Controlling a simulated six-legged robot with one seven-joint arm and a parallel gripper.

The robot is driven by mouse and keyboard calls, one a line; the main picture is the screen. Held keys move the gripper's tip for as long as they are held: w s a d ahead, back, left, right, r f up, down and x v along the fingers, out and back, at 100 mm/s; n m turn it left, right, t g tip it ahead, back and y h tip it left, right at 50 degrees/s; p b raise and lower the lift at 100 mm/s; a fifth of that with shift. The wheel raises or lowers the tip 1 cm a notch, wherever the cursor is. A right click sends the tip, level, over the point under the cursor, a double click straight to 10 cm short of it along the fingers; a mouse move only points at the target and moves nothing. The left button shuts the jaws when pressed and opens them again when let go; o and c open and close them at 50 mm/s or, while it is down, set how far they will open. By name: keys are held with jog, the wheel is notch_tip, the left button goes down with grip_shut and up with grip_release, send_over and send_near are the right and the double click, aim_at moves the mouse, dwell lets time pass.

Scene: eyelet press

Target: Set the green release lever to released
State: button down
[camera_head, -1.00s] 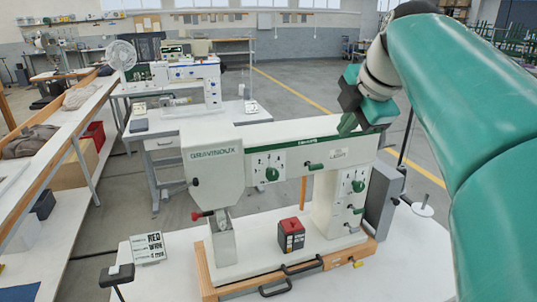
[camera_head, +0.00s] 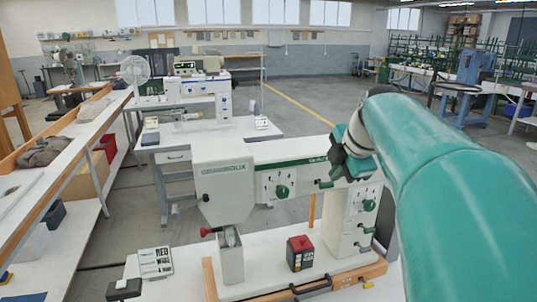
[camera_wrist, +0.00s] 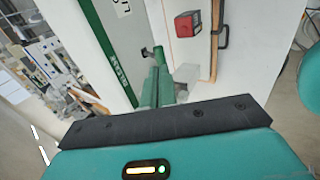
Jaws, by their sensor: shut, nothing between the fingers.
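The white eyelet press (camera_head: 222,170) has a green stripe along its beam. A short green lever (camera_head: 325,183) sticks out from the beam's front face, just left of my gripper (camera_head: 338,170). More small green levers (camera_head: 368,229) show on the right column; I cannot read which one is the release lever. In the wrist view, my green fingers (camera_wrist: 159,75) are shut and empty beside the beam. The dark tip of a small lever (camera_wrist: 147,52) shows just beyond them; whether they touch cannot be told.
A red-topped box (camera_head: 300,252) stands on the press base. A lever with a red knob (camera_head: 208,231) is at the left head.

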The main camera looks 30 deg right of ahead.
aim_at(328, 187)
jog(key=shift+x, duration=1.6)
jog(key=shift+s+a+f+t, duration=0.15)
jog(key=shift+s+f+t, duration=0.25)
jog(key=shift+t, duration=0.3)
jog(key=f, duration=0.1)
jog(key=f+t, duration=0.1)
jog(key=f, duration=0.1)
jog(key=shift+s+a+f+t+h, duration=0.1)
jog(key=shift+s+f+t+h, duration=0.05)
jog(key=shift+s+t+h, duration=0.2)
jog(key=shift+r, duration=0.85)
